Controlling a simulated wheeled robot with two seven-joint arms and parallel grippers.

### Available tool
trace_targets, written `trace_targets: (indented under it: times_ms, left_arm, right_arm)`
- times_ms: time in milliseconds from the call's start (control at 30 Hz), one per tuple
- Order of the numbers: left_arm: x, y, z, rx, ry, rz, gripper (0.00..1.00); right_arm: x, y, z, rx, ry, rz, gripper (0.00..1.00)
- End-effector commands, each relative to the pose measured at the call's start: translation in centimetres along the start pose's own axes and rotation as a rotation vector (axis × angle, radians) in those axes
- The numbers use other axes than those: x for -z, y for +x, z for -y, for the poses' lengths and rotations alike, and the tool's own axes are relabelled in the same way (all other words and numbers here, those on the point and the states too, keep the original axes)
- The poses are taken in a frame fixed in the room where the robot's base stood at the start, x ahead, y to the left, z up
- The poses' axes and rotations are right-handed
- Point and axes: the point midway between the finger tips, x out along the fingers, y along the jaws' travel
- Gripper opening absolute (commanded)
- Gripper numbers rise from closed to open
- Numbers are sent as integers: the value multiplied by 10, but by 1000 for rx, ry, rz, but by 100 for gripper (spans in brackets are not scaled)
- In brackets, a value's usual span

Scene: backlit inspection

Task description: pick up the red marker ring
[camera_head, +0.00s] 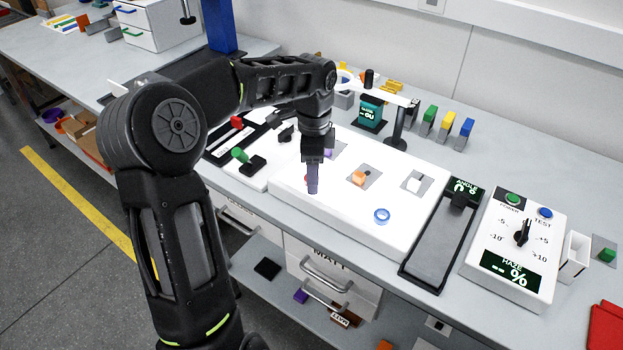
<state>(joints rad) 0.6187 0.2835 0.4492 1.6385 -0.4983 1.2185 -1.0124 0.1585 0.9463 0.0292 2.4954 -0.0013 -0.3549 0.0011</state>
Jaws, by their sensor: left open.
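My left gripper (312,188) points down over the left part of the white light panel (345,222). Its jaws are open, seen nearly edge-on, with the fingertips close to the panel surface. A small reddish edge shows right beside the fingers; it may be the red marker ring, mostly hidden behind them. I cannot tell whether the fingers touch it. A blue ring (382,215) lies on the panel to the right of the gripper. My right gripper is not in view.
An angle gauge (440,235) and haze meter (516,245) stand right. A green-knobbed device (248,163) is left.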

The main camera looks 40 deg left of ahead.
Motion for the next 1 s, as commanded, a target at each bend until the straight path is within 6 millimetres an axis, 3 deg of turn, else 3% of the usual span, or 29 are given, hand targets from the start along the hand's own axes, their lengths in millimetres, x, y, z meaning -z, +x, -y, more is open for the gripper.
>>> trace_targets:
  times_ms: [300,1000]
  left_arm:
    - [0,0,0,0,0,0,55]
    - [0,0,0,0,0,0,0]
  right_arm:
    - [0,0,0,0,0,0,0]
    - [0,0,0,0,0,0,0]
